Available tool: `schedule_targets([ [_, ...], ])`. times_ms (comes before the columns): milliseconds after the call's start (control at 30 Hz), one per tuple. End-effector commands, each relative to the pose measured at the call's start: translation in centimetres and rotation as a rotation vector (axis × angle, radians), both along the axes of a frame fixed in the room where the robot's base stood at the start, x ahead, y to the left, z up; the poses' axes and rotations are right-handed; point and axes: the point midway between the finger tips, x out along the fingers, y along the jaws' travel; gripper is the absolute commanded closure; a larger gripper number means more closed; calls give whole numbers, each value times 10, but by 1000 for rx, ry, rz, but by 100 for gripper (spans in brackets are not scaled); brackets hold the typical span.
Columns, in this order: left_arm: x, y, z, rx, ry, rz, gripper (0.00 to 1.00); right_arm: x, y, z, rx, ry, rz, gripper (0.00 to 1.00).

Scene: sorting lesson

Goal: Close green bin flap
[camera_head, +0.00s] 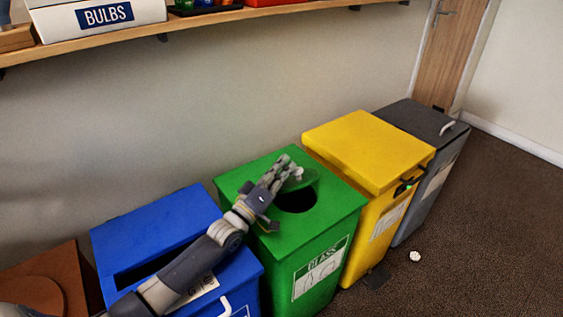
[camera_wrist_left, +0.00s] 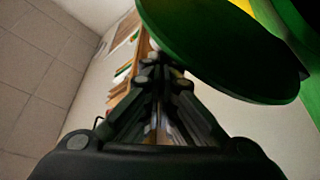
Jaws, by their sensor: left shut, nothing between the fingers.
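The green bin (camera_head: 295,243), labelled GLASS, stands between the blue and yellow bins. Its lid has a round dark hole (camera_head: 297,201), which is uncovered. The round green flap (camera_head: 303,182) stands raised at the hole's back edge, partly hidden by my left gripper (camera_head: 295,173). In the left wrist view the flap (camera_wrist_left: 225,50) is a large green disc at the upper right, close beside the fingers. My left gripper (camera_wrist_left: 162,62) is shut and empty. Whether its fingertips touch the flap I cannot tell. My right gripper is not in view.
A blue bin (camera_head: 160,228) lies under my left arm. A yellow bin (camera_head: 368,145) and a grey bin (camera_head: 425,122) stand to the right. A wooden shelf (camera_head: 215,18) with a BULBS box (camera_head: 95,18) runs above. A small white object (camera_head: 415,256) lies on the open floor.

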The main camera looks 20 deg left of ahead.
Motion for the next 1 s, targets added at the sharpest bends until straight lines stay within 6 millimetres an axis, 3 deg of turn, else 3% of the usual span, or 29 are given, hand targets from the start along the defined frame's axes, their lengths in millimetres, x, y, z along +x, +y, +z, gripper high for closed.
schedule_targets([
  [600, -5, 1, -3, -1, 2, 0, 100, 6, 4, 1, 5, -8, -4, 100],
  [767, -23, 5, -9, 1, 4, 0, 100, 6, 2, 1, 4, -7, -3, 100],
  [1000, -67, 16, -11, 1, 5, -1, 100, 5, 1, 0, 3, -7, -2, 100],
])
